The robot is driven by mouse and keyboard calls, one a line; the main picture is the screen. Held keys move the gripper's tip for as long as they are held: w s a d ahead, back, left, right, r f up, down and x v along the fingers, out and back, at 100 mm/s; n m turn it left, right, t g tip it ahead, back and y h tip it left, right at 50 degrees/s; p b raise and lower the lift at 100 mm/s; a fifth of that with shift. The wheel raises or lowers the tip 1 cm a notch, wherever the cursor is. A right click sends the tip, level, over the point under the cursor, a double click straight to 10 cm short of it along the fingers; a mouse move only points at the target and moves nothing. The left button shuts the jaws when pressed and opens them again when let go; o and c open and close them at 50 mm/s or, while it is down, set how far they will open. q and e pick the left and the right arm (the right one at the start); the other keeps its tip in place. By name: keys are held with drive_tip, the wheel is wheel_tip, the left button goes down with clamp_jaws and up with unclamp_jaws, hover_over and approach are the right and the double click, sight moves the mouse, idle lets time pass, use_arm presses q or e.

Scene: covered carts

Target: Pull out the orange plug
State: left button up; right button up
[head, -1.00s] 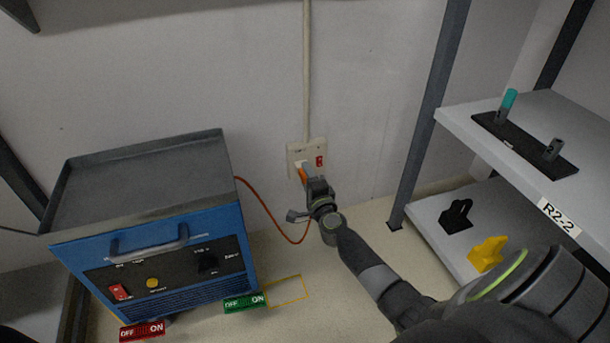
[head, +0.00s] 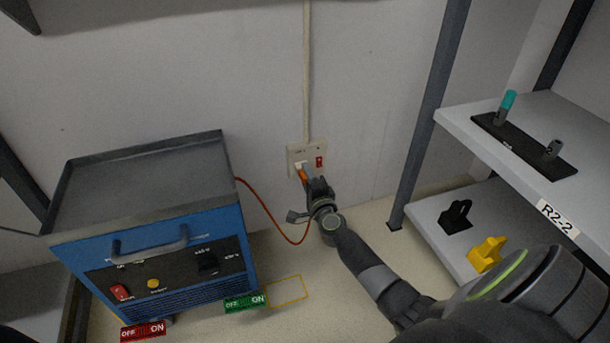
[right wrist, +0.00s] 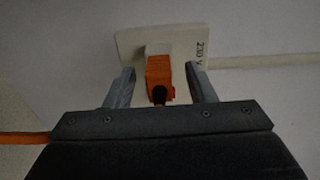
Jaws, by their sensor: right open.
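The orange plug (head: 302,174) sits in the cream wall socket plate (head: 294,157). In the right wrist view the plug (right wrist: 159,70) is in front of the socket plate (right wrist: 190,40), with a dark round cord end facing me. My right gripper (head: 309,176) is at the plug; in the wrist view its two fingers (right wrist: 160,84) stand open on either side of it, with gaps visible. An orange cable (head: 265,207) hangs in a loop between the blue cart unit and the plug area. My left gripper is not in view.
The blue unit (head: 165,262) stands at the left with a grey tray top. Shelves (head: 480,137) with a dark post stand at the right, holding a yellow block (head: 487,254) and black clip.

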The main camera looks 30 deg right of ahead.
clamp_jaws()
idle(0.3)
drive_tip(key=shift+p+v, duration=0.4)
drive_tip(key=shift+v, duration=0.65)
drive_tip(key=shift+p+v, duration=0.55)
drive_tip(key=shift+v, duration=1.4)
drive_tip(key=shift+w, duration=0.1)
